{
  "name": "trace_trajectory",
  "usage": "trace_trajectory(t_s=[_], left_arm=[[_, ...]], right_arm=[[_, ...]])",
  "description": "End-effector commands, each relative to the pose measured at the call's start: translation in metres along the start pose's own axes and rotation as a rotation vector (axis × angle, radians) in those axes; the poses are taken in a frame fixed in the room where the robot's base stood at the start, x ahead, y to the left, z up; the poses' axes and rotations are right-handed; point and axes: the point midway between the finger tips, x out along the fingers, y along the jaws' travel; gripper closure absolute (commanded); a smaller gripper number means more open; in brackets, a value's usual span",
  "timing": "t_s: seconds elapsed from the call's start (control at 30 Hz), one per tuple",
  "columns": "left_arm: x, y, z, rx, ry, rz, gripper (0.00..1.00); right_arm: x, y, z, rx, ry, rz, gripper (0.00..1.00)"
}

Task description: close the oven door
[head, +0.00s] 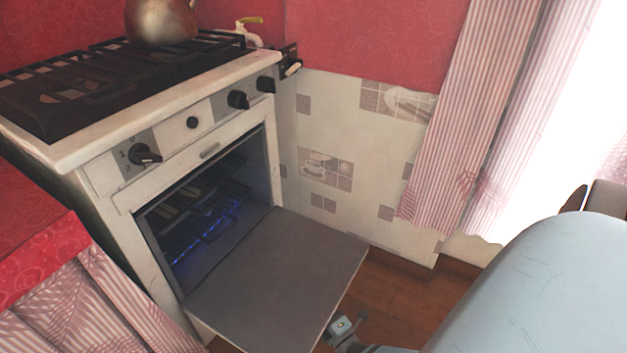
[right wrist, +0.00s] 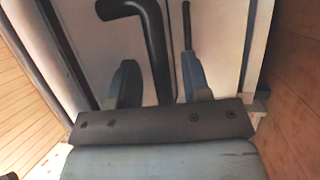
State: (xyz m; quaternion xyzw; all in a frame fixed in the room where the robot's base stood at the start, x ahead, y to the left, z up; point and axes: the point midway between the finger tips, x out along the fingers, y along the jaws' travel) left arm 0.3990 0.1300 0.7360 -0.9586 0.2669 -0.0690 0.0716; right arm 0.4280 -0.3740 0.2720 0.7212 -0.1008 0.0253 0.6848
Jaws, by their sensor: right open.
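The white oven (head: 125,200) stands at the left of the head view. Its door (head: 275,275) is hinged at the bottom and folded down wide open, with its grey inner face up. The oven cavity with dark racks (head: 200,225) is exposed. My right gripper (head: 345,325) is at the door's outer right edge, mostly hidden at the bottom of the frame. In the right wrist view, my right gripper (right wrist: 160,75) is open before a pale panel (right wrist: 215,35). A thick black bent bar (right wrist: 150,40) shows between its fingers; contact cannot be told. My left gripper is not in view.
A stovetop (head: 100,85) with a metal kettle (head: 160,22) is above the oven. A red-covered counter (head: 30,235) with a striped skirt is at the left. A tiled wall (head: 340,120) and striped curtains (head: 455,120) are behind. Wooden floor (head: 390,300) lies right of the door.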

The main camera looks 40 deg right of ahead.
Motion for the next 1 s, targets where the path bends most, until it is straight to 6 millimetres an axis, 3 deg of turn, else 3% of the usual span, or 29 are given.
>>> trace_trajectory(t_s=[0.53, 0.73, 1.0], left_arm=[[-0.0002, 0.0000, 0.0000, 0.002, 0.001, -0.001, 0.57], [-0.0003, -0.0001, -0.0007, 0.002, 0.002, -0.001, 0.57], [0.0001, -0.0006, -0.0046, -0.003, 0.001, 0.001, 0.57]], right_arm=[[0.0017, 0.0017, -0.0052, -0.001, -0.002, -0.001, 0.56], [0.0017, 0.0017, -0.0051, -0.001, -0.003, -0.001, 1.00], [0.0021, 0.0051, -0.0042, -0.001, -0.003, -0.001, 1.00]])
